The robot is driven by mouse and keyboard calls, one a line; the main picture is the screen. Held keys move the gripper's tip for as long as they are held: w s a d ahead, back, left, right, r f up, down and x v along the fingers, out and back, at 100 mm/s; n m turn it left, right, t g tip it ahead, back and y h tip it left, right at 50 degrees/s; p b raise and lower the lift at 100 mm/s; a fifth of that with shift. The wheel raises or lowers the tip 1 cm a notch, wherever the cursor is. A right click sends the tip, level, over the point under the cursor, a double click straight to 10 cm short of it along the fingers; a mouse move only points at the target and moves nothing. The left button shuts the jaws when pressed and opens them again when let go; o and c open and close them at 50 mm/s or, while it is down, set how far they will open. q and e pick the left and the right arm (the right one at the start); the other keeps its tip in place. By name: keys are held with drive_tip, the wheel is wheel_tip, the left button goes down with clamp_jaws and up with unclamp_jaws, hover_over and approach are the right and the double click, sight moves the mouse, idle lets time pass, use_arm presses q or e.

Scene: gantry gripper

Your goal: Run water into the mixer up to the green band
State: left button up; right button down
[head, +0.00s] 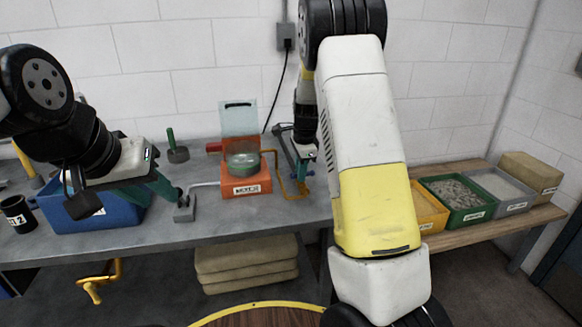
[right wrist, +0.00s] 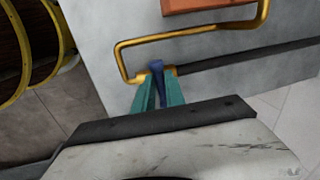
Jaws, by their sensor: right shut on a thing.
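The mixer (head: 246,186) is an orange box with a label and a clear round bowl (head: 243,160) on top; a clear panel (head: 239,118) stands up behind it. A yellow pipe (head: 276,180) bends around the mixer's right side and also shows in the right wrist view (right wrist: 190,34). My right gripper (right wrist: 157,82) is shut on a blue handle (right wrist: 156,66) at the pipe's end. My left gripper (head: 172,190) is beside a small grey block (head: 184,211) with a dark knob; its finger gap is unclear.
A blue bin (head: 95,210) and a black cup (head: 18,214) stand at the bench's left. A green-handled tool (head: 173,145) stands behind. Several filled bins (head: 455,200) sit on the right-hand bench. Sacks (head: 246,262) lie below; a yellow-rimmed wooden round (head: 262,316) is in front.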

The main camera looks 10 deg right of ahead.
drive_tip(key=shift+m, duration=0.4)
drive_tip(key=c, duration=1.4)
unclamp_jaws()
wheel_tip(320, 180, up, 8)
drive_tip(key=s, duration=0.1)
drive_tip(key=shift+s+f, duration=0.15)
drive_tip(key=shift+s, duration=0.05)
